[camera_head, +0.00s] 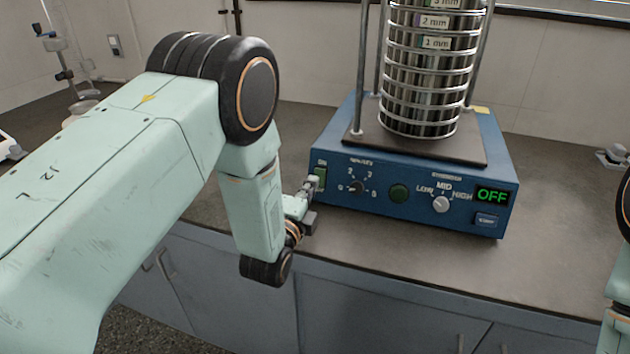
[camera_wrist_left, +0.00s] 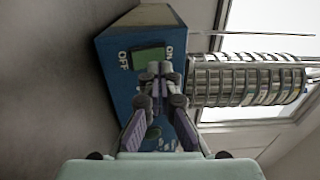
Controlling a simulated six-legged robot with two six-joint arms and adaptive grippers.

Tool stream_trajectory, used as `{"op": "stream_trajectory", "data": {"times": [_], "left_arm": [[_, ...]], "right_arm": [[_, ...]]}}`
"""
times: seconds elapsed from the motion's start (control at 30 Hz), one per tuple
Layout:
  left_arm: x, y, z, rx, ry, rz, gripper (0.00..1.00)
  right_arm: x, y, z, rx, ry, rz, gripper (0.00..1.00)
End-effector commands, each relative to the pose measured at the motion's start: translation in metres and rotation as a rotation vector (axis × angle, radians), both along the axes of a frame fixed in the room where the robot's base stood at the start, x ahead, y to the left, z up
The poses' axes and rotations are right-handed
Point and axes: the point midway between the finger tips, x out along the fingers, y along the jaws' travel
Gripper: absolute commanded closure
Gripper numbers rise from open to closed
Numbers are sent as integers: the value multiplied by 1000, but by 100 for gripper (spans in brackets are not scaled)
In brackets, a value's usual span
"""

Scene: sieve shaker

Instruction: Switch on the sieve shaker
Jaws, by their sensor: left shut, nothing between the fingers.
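The blue sieve shaker (camera_head: 420,196) stands on the counter with a steel sieve stack (camera_head: 425,85) on its plate. Its green display (camera_head: 492,195) reads OFF. At the left end of its front panel is a green rocker switch (camera_head: 320,174); in the left wrist view the switch (camera_wrist_left: 148,54) lies between the words ON and OFF. My right gripper is out of view.
The panel also carries a minutes dial (camera_head: 356,187), a round green button (camera_head: 398,194), a LOW-MID-HIGH knob (camera_head: 440,204) and a small blue button (camera_head: 486,220). Bare counter (camera_head: 400,236) lies before the shaker. Part of my right arm shows at the right edge.

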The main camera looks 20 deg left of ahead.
Motion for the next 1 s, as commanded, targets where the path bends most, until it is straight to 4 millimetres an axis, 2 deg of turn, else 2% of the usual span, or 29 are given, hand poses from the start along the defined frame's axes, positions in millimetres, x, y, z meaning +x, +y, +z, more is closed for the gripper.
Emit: {"op": "stream_trajectory", "data": {"times": [0.1, 0.3, 0.67, 0.87, 1.0], "left_arm": [[16, -1, 0, 0, -2, 0, 100], [29, -1, 0, 0, 1, 0, 100], [31, -1, 0, 0, 2, -1, 100], [37, -2, 6, 1, 65, -1, 100], [37, -2, 2, 1, 66, -1, 100]], "right_arm": [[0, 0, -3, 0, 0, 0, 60], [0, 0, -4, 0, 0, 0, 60], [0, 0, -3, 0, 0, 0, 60], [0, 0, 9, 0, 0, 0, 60], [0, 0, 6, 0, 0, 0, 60]]}}
